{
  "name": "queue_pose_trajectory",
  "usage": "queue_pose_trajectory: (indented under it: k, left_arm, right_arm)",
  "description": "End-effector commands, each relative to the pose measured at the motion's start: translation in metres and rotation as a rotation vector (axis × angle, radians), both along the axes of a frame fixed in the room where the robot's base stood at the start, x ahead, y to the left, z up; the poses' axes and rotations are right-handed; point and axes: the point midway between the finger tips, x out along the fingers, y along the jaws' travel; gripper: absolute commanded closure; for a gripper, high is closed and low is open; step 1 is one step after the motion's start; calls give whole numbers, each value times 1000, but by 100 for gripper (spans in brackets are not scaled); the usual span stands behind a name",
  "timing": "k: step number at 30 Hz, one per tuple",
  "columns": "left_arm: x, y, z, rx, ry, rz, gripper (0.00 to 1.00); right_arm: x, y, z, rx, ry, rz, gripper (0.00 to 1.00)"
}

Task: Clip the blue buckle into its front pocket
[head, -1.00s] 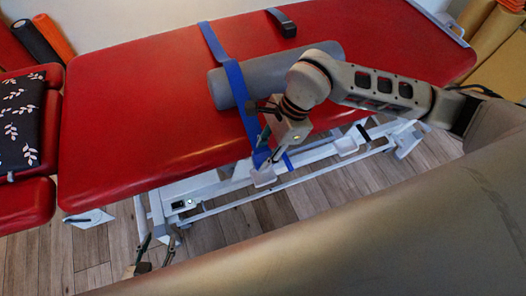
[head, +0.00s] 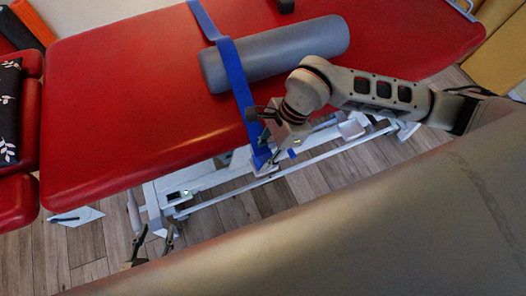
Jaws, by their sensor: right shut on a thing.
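The blue strap (head: 234,72) runs over a grey roll on the red treatment table and hangs over the near edge. Its blue lower end, where the buckle is, (head: 261,158) is at my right gripper (head: 273,147), which is shut on it. This end is just in front of a white pocket (head: 264,170) on the table's front frame, overlapping it in view. I cannot tell whether it is inside or only above. The buckle's shape is too small to make out. My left gripper (head: 150,226) is open and empty, low at the left, below the table edge.
The grey roll (head: 290,50) lies across the red table (head: 130,100). A second white pocket (head: 350,129) is on the frame to the right. A white rail (head: 235,190) runs below. Wooden floor (head: 90,245) is free at lower left. A black cushion is at far left.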

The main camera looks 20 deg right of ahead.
Motion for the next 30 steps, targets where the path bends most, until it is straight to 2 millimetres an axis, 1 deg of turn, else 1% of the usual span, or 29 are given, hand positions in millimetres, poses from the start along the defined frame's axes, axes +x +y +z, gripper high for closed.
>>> queue_pose_trajectory:
  k: [14, 15, 17, 18, 30]
  left_arm:
    - [-1, 1, -1, -3, 4, 10, 60]
    - [-1, 1, -2, -5, 5, 11, 60]
    - [-1, 0, -2, -5, 6, 13, 60]
    - [-1, 1, -3, -5, 7, 13, 60]
    - [-3, 2, -4, 0, 11, 7, 60]
  right_arm:
    - [0, 0, -2, -1, 1, -1, 96]
    - [0, 0, -2, -1, 1, -1, 70]
    - [0, -1, -2, -2, 2, 0, 55]
    - [0, 0, -2, -1, 1, -1, 53]
    - [3, -1, -2, -3, -4, -3, 53]
